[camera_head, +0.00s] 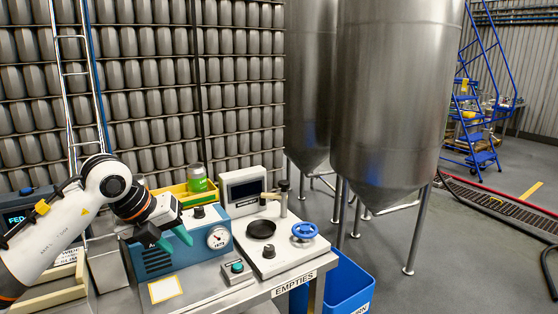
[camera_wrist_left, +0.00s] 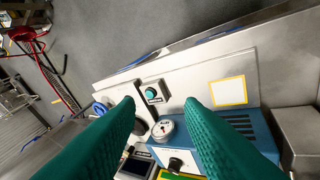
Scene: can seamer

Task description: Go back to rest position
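My left gripper (camera_head: 176,243) has two green fingers and hangs in front of the blue machine box (camera_head: 154,264) on the bench. Its fingers are spread with nothing between them; they also show apart in the left wrist view (camera_wrist_left: 160,103). The round gauge (camera_head: 218,238) is just right of the fingers, and in the wrist view this gauge (camera_wrist_left: 163,129) shows between and beyond them. My right gripper is in neither view.
A white seamer unit (camera_head: 280,260) with a blue handwheel (camera_head: 304,231) stands right of the blue box. Behind are a yellow tray (camera_head: 172,194), a green jar (camera_head: 197,178) and a screen (camera_head: 245,190). A blue bin (camera_head: 350,285) stands below.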

